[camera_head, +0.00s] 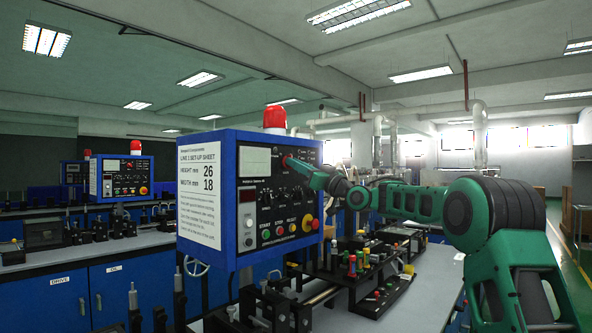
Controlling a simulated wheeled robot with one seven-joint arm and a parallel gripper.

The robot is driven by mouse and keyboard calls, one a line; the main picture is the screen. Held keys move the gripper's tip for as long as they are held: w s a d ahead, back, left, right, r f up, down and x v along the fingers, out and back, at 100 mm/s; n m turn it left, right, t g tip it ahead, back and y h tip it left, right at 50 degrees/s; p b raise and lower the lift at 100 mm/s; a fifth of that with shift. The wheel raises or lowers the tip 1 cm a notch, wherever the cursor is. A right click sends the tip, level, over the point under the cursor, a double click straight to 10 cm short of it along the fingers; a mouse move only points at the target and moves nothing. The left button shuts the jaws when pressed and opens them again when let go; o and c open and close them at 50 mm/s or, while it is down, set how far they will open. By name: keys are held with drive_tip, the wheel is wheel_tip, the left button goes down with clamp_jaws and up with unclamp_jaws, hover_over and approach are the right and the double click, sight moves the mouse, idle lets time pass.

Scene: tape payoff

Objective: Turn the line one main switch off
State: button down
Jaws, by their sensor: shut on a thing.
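The blue control box (208,255) stands on the near bench, with a sheet (198,196) on its side headed line 1 set-up sheet. Its front panel carries a display (254,161), small knobs, a row of push buttons and a red button on yellow (307,223) at lower right. My gripper (289,161) is at the upper right of this panel, right of the display. It is shut on what looks like the red main switch, of which only a little red shows at the fingertips. The switch's handle position is hidden by the gripper.
A red beacon (275,118) tops the box. Below my arm, a black rack (372,298) holds several coloured-handled tools on the grey bench (425,292). A similar panel (121,177) with a red lamp stands on the far-left bench. An aisle lies at far right.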

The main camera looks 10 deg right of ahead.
drive_tip(key=n+g+y, duration=0.1)
drive_tip(key=n, duration=0.3)
drive_tip(key=n+g+y, duration=0.1)
drive_tip(key=n+g, duration=0.1)
drive_tip(key=n, duration=0.2)
drive_tip(key=w+d+n+g+y, duration=0.1)
drive_tip(key=n, duration=0.3)
drive_tip(key=shift+f+g, duration=0.15)
drive_tip(key=shift+g, duration=0.25)
drive_tip(key=shift+n, duration=0.4)
drive_tip(key=shift+s, duration=0.1)
